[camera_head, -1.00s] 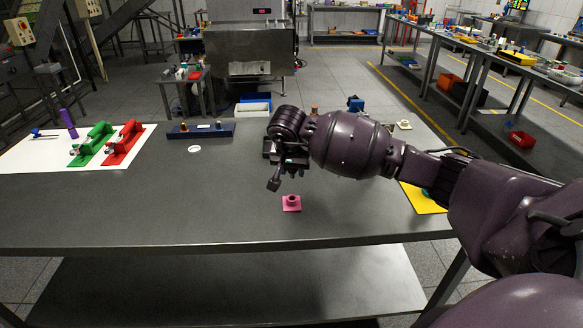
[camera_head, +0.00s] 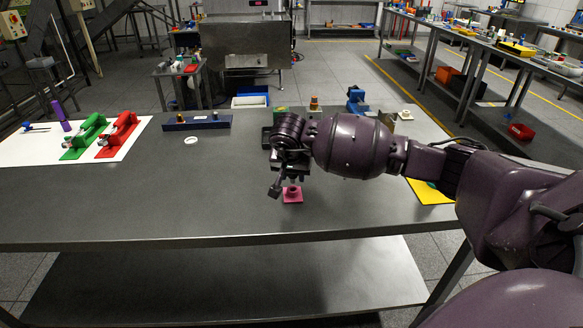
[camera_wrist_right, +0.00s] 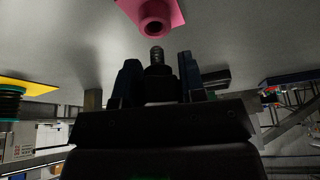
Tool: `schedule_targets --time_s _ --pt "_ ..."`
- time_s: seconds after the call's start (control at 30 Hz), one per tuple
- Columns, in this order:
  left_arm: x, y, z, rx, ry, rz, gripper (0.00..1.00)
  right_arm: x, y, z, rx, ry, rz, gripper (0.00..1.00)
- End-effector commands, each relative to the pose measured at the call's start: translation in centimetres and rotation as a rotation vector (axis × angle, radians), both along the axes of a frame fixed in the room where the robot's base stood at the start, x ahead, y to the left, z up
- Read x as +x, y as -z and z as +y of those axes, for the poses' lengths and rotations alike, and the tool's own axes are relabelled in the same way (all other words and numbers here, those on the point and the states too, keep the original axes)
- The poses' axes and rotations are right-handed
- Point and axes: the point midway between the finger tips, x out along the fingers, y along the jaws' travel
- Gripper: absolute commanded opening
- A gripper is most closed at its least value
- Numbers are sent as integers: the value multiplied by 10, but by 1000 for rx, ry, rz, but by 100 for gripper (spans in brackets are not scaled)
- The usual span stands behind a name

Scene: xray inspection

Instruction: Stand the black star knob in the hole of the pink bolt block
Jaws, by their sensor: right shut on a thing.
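The pink bolt block (camera_head: 292,197) stands on the grey table near its front edge, just below my right gripper (camera_head: 283,188) in the head view. In the right wrist view my right gripper (camera_wrist_right: 159,82) is shut on the black star knob (camera_wrist_right: 157,70). The knob's threaded stud (camera_wrist_right: 157,54) sticks out beyond the fingers and points toward the pink block (camera_wrist_right: 174,12) and its round hole. The stud's tip appears apart from the hole, though the exact gap is hard to tell. My left gripper is not in view.
A white mat (camera_head: 30,153) with green and red clamps lies at the left. A dark blue block (camera_head: 180,124), a white ring (camera_head: 191,140) and a yellow mat (camera_head: 429,195) are on the table. The table around the pink block is clear.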

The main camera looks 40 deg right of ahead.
Motion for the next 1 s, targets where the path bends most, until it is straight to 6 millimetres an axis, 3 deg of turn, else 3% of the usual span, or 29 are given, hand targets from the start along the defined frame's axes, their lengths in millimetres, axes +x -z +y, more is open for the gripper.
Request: schedule_targets --time_s 0.37,1.0 --pt "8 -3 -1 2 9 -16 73 0 9 0 0 -1 -1 10" --pt "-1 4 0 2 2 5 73 0 9 0 1 0 -1 10"
